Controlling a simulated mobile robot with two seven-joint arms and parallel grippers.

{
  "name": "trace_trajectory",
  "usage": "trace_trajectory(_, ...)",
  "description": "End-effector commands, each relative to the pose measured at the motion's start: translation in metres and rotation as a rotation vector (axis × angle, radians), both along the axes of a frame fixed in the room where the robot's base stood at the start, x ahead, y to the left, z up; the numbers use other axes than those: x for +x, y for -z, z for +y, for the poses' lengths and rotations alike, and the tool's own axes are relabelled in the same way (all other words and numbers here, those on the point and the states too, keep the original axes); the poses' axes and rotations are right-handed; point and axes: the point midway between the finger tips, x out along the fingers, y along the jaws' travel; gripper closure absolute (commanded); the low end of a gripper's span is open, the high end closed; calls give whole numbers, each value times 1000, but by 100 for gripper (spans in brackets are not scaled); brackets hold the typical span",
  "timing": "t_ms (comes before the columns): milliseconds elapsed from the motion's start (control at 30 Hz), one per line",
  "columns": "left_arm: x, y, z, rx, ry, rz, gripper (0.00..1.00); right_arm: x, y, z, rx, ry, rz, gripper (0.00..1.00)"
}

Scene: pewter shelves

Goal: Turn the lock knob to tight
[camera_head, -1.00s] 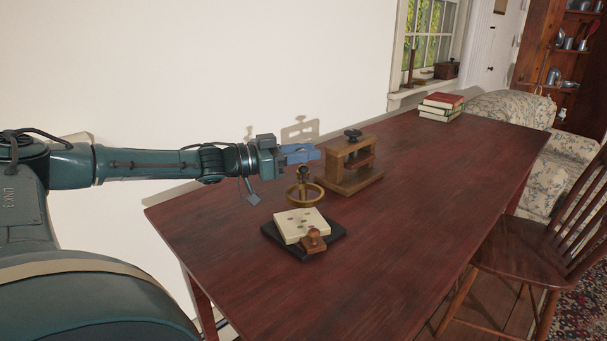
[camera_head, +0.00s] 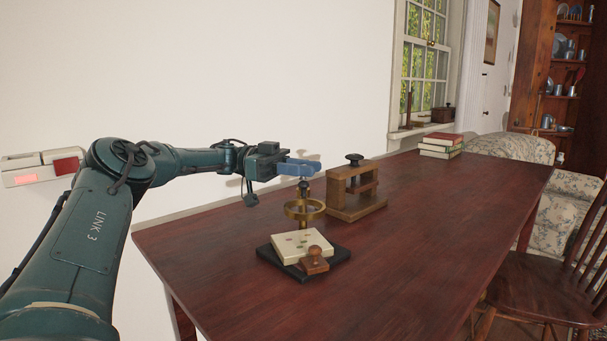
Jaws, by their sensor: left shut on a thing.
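My left gripper (camera_head: 305,169) reaches in from the left with its blue fingers level above the table. It is shut on the top of a small brass ring stand (camera_head: 304,212), just above the stand's dark round knob (camera_head: 303,187). The fingers hide the very top of the stand, so the part between them cannot be seen. A wooden press frame (camera_head: 356,193) with a black knob (camera_head: 354,159) on top stands just right of the fingertips, apart from them. I cannot tell from its look which knob is the lock knob, or any tight mark. My right gripper is not in view.
In front of the stand, a black tray (camera_head: 334,258) carries a cream tile with coloured spots (camera_head: 301,243) and a wooden stamp (camera_head: 314,260). Books (camera_head: 440,145) lie at the far end of the red-brown table (camera_head: 420,230). Its middle and right are clear. A chair stands at right.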

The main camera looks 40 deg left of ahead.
Motion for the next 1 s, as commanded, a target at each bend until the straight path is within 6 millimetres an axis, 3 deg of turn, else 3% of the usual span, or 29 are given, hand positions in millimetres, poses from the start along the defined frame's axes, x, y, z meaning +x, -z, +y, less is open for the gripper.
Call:
trace_trajectory(400, 0, 1, 0, -1, 134, -1, 98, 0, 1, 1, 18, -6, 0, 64)
trace_trajectory(1000, 0, -2, 0, -4, 160, -5, 98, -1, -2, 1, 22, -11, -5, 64)
